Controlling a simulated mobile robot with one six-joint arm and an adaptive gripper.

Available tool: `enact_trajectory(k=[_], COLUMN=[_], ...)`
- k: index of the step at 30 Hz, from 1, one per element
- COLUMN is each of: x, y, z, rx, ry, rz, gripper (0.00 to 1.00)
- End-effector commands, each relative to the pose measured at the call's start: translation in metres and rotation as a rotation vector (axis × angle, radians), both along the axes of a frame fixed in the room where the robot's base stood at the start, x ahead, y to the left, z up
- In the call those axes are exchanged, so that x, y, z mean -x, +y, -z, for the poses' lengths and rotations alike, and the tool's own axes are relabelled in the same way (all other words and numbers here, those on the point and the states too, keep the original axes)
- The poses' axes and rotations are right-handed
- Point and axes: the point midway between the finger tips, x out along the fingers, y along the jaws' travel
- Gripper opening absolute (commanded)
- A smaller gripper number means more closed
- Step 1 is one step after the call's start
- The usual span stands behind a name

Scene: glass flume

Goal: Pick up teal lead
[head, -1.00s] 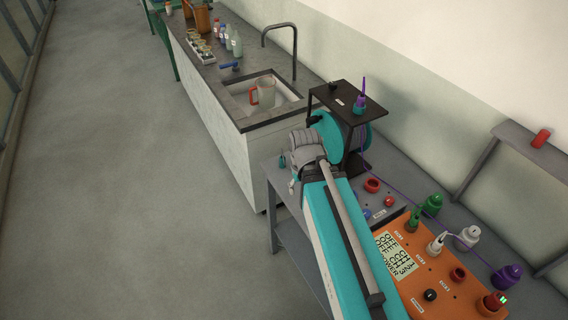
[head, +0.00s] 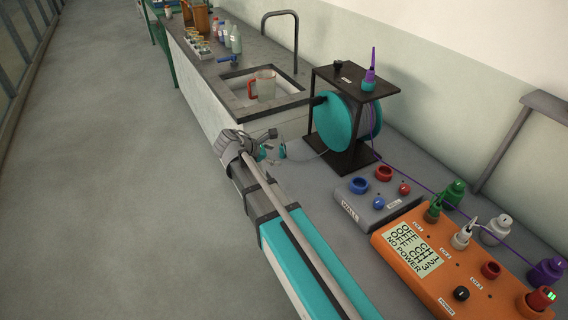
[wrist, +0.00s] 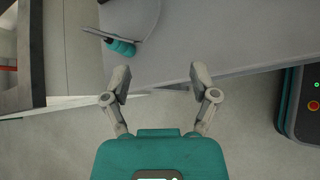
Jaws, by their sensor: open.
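The teal lead's plug (wrist: 120,47) lies on the grey bench top, ahead and left of my fingers in the wrist view, with a grey pointed part beside it. In the head view a small teal piece (head: 282,151) shows at the bench's far left end, close to my gripper, and a thin line runs from there toward the reel. My gripper (wrist: 160,80) is open and empty, with its fingertips apart near the bench's front edge. The fingertips do not touch the plug. My wrist partly hides this spot in the head view.
A black stand with a teal reel (head: 333,122) stands just right of my gripper and carries a purple plug (head: 369,82). A grey box (head: 376,204) and an orange power unit (head: 455,262) sit further right. A sink counter (head: 205,105) stands behind.

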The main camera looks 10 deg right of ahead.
Motion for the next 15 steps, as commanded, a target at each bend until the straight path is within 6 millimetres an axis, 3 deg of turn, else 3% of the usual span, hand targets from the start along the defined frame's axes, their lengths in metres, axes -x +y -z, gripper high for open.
enact_trajectory(k=[1, 6, 15], x=[-0.013, -0.034, -0.047], y=[0.011, 0.035, 0.053], z=[0.012, 0.012, 0.008], rx=[0.064, 0.252, 0.392], ry=[0.028, 0.113, 0.18], rz=[-0.058, -0.204, -0.297], gripper=[0.76, 0.76, 0.76])
